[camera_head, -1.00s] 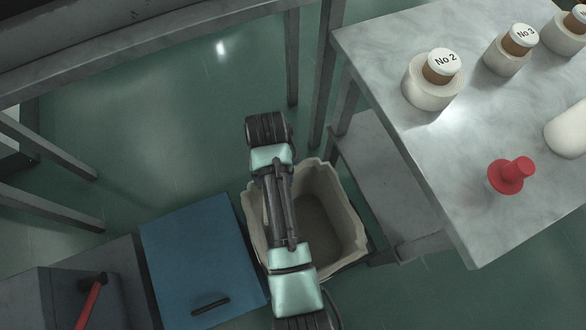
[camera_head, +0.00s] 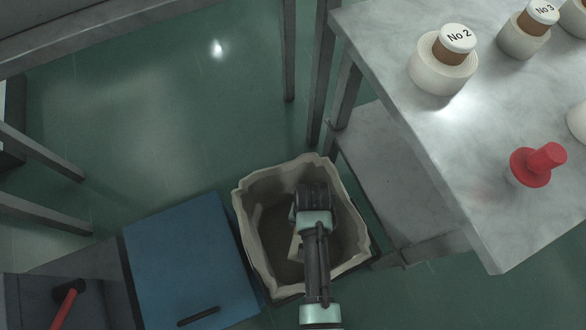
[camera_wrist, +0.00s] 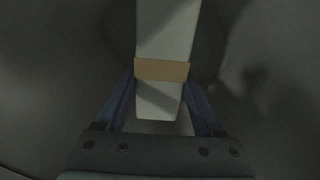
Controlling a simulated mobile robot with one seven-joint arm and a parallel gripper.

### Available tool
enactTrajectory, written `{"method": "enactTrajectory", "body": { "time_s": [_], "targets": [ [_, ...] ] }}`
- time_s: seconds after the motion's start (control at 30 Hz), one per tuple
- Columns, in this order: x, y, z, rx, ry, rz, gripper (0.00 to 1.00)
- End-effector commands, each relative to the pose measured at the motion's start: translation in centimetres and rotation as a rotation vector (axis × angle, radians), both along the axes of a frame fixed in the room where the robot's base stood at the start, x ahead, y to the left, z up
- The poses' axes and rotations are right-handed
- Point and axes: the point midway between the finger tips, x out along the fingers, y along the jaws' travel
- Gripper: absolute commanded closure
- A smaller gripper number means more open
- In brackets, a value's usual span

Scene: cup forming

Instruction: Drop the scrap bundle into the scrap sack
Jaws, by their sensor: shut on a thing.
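The scrap bundle (camera_wrist: 165,35) is a long pale bar with a tan band around it. In the wrist view it lies between the two fingers of my gripper (camera_wrist: 160,105), which is shut on it at the band. In the head view my arm reaches over the scrap sack (camera_head: 341,180), an open beige sack with a ragged rim. My gripper's fingers are hidden under my wrist there, and only a small pale piece shows beside the arm. The bundle seems to be inside or just above the mouth; I cannot tell how deep.
A blue panel (camera_head: 185,260) lies left of the sack. A marble-topped table (camera_head: 450,150) at right bears a red knobbed piece (camera_head: 538,164) and several pale cylinders with labelled caps, one marked No 2 (camera_head: 443,70). Grey table legs stand behind the sack.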

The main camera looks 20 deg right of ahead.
Motion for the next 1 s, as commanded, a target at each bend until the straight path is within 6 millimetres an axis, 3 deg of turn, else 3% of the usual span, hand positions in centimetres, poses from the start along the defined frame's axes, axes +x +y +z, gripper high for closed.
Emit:
{"method": "enactTrajectory", "body": {
  "time_s": [0.03,0.3,0.7,0.73,0.9,1.0],
  "targets": [
    [0.0,0.0,-1.1,0.0,0.0,0.0,1.0],
    [0.0,0.0,-4.0,-0.001,-0.001,0.001,1.0],
    [0.0,0.0,-4.3,0.0,0.0,0.001,1.0],
    [0.0,0.0,-4.3,0.0,0.0,0.001,0.27],
    [0.0,0.0,-4.3,0.0,0.0,0.001,0.0],
    [0.0,0.0,-4.4,0.0,0.0,0.001,0.0]
  ]
}}
